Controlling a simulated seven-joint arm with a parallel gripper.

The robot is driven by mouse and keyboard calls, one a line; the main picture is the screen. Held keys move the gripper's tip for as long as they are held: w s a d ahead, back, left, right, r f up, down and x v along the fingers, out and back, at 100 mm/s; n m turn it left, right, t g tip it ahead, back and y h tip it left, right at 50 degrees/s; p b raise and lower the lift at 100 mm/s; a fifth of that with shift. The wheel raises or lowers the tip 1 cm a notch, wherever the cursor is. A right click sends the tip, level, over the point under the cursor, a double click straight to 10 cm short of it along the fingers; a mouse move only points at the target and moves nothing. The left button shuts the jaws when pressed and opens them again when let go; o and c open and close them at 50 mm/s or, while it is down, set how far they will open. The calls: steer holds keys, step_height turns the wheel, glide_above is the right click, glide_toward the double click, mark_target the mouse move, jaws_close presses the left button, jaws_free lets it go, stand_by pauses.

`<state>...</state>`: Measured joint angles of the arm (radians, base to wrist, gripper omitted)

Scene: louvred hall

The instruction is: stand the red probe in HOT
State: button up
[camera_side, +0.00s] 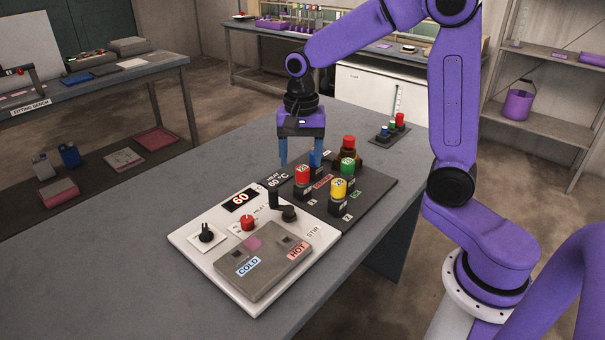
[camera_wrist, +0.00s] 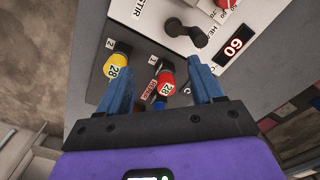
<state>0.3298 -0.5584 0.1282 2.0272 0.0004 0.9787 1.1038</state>
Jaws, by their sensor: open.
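A red-capped probe (camera_side: 302,175) with a white number band stands upright in the dark rack (camera_side: 370,185). In the wrist view the red cap (camera_wrist: 165,90) lies between my fingers' lines, with a red label beside it. Another red-topped piece (camera_side: 348,142) stands on a brown base at the rack's back. The HOT label (camera_side: 297,250) is on the front right of a grey block (camera_side: 262,262), beside COLD (camera_side: 248,267); no probe stands in the block. My gripper (camera_side: 300,161) is open and empty, pointing down above the rack's back left part. A blue piece (camera_side: 313,160) is partly hidden by a finger.
Yellow (camera_side: 339,188) and green (camera_side: 348,167) capped pieces stand close to the red one. A small rack (camera_side: 385,138) stands behind. The table's left is clear.

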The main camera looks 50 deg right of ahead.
mark_target(303, 168)
steer(key=w+d+m, duration=0.1)
steer(key=d+m, duration=0.1)
steer(key=w+d+m, duration=0.4)
steer(key=m, duration=0.1)
steer(key=shift+w+d+f, duration=0.1)
steer(key=shift+d+f, duration=0.05)
steer(key=shift+f, duration=0.25)
steer(key=shift+w+d+f+m, duration=0.1)
steer(key=shift+w+d+m, duration=0.05)
steer(key=shift+d+m, duration=0.3)
steer(key=shift+f, duration=4.95)
steer(key=shift+c, duration=0.3)
jaws_close()
